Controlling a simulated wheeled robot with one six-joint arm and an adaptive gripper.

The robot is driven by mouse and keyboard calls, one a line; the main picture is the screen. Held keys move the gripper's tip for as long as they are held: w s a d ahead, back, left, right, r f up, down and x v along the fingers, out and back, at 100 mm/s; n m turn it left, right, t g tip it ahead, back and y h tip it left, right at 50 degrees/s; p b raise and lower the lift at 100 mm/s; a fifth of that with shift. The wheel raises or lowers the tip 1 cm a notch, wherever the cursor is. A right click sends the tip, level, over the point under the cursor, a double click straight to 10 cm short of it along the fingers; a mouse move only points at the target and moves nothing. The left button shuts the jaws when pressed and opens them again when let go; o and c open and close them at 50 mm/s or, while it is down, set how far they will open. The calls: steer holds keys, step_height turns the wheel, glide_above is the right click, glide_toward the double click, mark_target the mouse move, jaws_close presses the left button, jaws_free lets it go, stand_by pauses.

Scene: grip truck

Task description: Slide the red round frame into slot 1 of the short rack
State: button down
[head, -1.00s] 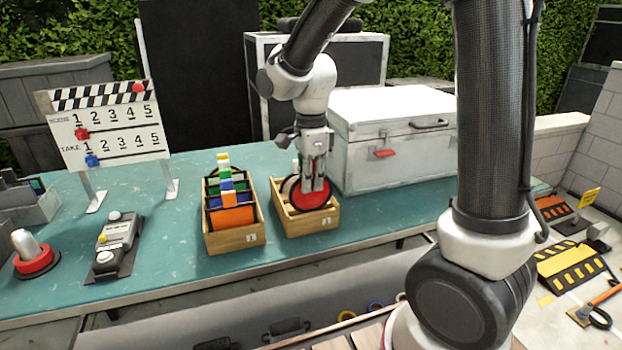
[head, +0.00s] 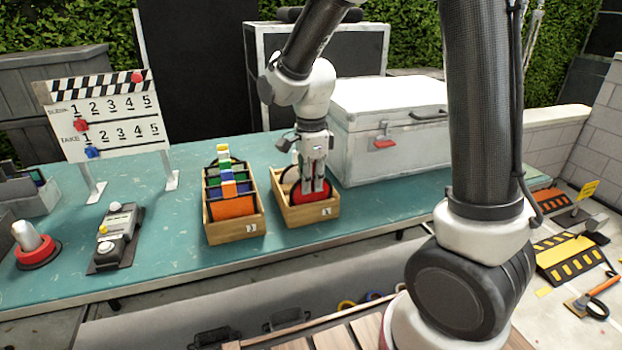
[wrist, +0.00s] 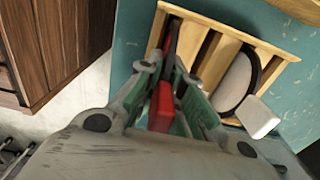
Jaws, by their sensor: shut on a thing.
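My gripper (head: 313,187) is shut on the tab of the red round frame (head: 297,197), over the short rack (head: 309,218). The red frame stands on edge with its lower part behind the rack's front wall. My fingers hide part of it. In the wrist view the red tab (wrist: 161,105) is between the fingers, and a dark rim (wrist: 172,38) runs down among the rack's wooden slats (wrist: 195,42). I cannot tell whether the frame rests on the rack's floor or read its slot number. A grey round frame (wrist: 235,82) with a white tab stands in another slot.
A longer rack (head: 237,232) with several coloured frames stands close on the left. A white case (head: 390,130) stands close behind on the right. A clapperboard (head: 105,120), a grey control box (head: 117,238) and a red-based button (head: 38,252) are farther left. The table between is clear.

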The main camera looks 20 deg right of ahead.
steer(key=shift+f, duration=0.9)
steer(key=c, duration=1.5)
jaws_free()
step_height(320, 180, up, 12)
